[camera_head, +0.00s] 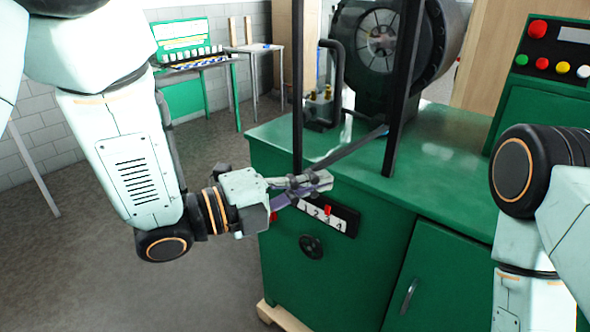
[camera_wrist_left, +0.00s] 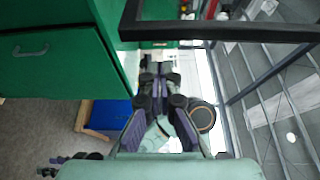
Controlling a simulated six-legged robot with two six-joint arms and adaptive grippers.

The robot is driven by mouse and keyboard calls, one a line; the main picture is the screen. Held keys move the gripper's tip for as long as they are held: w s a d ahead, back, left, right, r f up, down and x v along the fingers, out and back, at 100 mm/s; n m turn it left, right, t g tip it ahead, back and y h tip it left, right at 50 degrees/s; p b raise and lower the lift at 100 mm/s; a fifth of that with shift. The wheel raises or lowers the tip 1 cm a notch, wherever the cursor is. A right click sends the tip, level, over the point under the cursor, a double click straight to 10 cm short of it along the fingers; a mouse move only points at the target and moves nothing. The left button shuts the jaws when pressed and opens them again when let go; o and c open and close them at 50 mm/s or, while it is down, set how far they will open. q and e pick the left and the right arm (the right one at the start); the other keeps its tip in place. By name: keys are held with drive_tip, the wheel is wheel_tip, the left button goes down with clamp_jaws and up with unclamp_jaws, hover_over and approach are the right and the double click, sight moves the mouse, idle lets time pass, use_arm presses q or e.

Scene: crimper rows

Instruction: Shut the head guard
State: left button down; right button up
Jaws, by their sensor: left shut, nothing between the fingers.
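The head guard (camera_head: 298,85) is a dark, thin-barred frame in front of the round crimper head (camera_head: 380,38). One upright and a slanting lower bar show near the front edge of the green machine, so the guard looks swung out, not flat over the head. In the left wrist view its dark bars (camera_wrist_left: 220,32) cross the top right. My left gripper (camera_head: 328,181) is shut and empty, by the guard's lower front corner; I cannot tell if it touches. It also shows in the left wrist view (camera_wrist_left: 158,70). My right arm shows at the right, its gripper out of frame.
The green machine cabinet (camera_head: 330,270) has a numbered strip (camera_head: 325,215), a knob (camera_head: 311,246) and a door handle (camera_head: 409,296). A button panel (camera_head: 555,50) is at the right.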

use_arm(q)
drive_tip(key=w+a, duration=0.2)
drive_tip(key=a, duration=0.1)
drive_tip(key=shift+w+p, duration=0.2)
drive_tip(key=shift+p, duration=0.2)
drive_tip(key=shift+d, duration=0.1)
drive_tip(key=shift+w+a, duration=0.1)
drive_tip(key=shift+a, duration=0.2)
drive_tip(key=shift+w+a, duration=0.1)
